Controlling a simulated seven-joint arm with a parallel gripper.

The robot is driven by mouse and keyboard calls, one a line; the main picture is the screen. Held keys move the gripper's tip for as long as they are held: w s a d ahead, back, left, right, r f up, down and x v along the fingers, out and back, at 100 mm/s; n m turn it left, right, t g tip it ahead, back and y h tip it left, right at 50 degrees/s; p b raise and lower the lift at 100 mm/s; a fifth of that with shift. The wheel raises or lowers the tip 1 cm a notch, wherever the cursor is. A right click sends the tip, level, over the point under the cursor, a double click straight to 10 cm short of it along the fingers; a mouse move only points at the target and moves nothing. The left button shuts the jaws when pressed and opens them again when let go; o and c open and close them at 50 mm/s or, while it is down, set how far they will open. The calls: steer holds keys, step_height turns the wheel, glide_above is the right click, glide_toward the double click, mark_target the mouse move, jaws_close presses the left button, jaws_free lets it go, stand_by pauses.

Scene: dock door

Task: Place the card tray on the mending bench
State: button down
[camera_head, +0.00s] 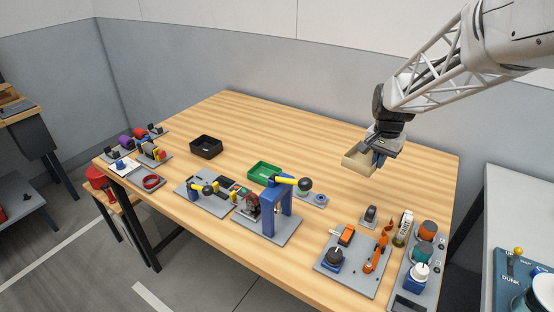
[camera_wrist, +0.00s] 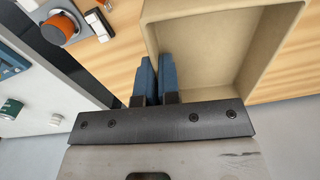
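The beige card tray (camera_head: 354,164) is at the right part of the large wooden table, open side up. It fills the upper right of the wrist view (camera_wrist: 245,60) and looks empty where its inside shows. My gripper (camera_head: 377,158) is at the tray's right side. In the wrist view its two blue fingers (camera_wrist: 156,75) are close together, one each side of the tray's near left wall, shut on that wall. I cannot tell whether the tray touches the table or hangs just above it. No surface is marked as the mending bench.
The wooden table (camera_head: 330,118) is clear at its back and middle. A black tray (camera_head: 206,146) and a green tray (camera_head: 264,171) stand left of the card tray. Several fixtures line the front edge, including a blue press (camera_head: 275,205). A grey-white bench (camera_head: 515,205) stands at right.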

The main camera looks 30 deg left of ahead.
steer(key=shift+n, duration=0.8)
steer(key=s+a, duration=0.2)
steer(key=a, duration=0.1)
steer(key=s+a, duration=0.1)
steer(key=shift+s+a, duration=0.25)
steer(key=shift+a, duration=0.1)
step_height(320, 180, down, 11)
steer(key=shift+r, duration=0.15)
steer(key=shift+w, duration=0.15)
glide_above(343, 176)
steer(key=shift+w+a+f, duration=0.1)
steer(key=shift+f, duration=0.65)
steer(key=shift+f, duration=0.1)
steer(key=shift+f, duration=1.65)
steer(key=shift+f, duration=0.15)
